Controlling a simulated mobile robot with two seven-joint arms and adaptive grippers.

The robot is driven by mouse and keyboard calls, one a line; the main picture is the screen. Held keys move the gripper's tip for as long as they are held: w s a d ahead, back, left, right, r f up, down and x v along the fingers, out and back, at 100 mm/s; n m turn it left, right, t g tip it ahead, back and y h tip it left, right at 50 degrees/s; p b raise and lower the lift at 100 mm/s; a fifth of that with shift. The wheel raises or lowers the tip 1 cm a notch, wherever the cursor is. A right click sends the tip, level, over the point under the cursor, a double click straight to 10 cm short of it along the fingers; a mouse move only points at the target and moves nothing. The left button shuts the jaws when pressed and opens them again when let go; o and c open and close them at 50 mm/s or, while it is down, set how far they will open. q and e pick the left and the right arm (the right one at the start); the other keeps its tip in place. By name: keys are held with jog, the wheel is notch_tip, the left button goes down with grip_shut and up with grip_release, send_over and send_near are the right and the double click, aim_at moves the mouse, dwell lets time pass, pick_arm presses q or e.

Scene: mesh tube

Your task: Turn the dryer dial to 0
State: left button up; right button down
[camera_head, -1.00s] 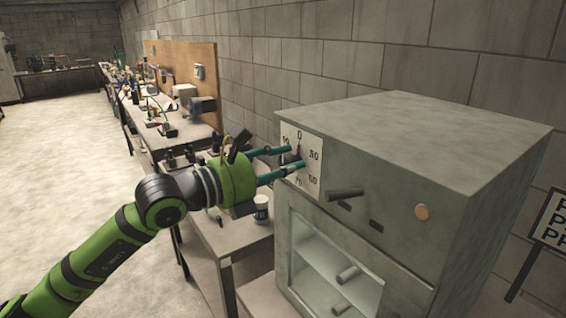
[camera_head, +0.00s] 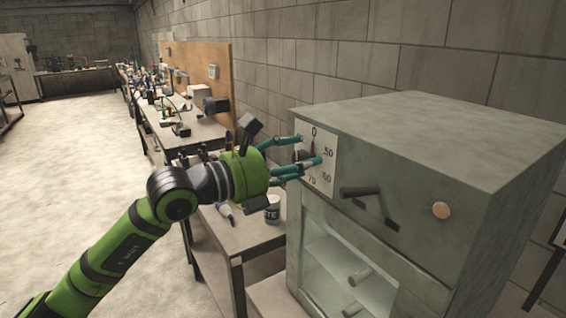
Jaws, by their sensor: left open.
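The dryer (camera_head: 420,150) is a large pale grey-green metal box at the right. Its dial plate (camera_head: 329,172) is white with black numbers, and 0 is at the top. The dial's dark knob shows only in part behind my fingers, so its pointer setting cannot be read. My left gripper (camera_head: 309,150) has a green body and teal fingers. It is open at the dial plate, one finger on the upper left and one lower right, with the knob roughly between them. Contact with the knob cannot be made out. My right gripper is out of view.
A dark handle (camera_head: 360,192) and a round tan button (camera_head: 441,210) are on the dryer's front. An open lower compartment (camera_head: 345,262) is below. A small bench (camera_head: 240,232) with a white cup (camera_head: 272,210) stands left of the dryer. Floor at left is clear.

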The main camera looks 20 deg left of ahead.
pick_arm(q)
jog(key=v, duration=1.1)
jog(key=shift+s+a, duration=0.25)
jog(key=shift+s, duration=0.1)
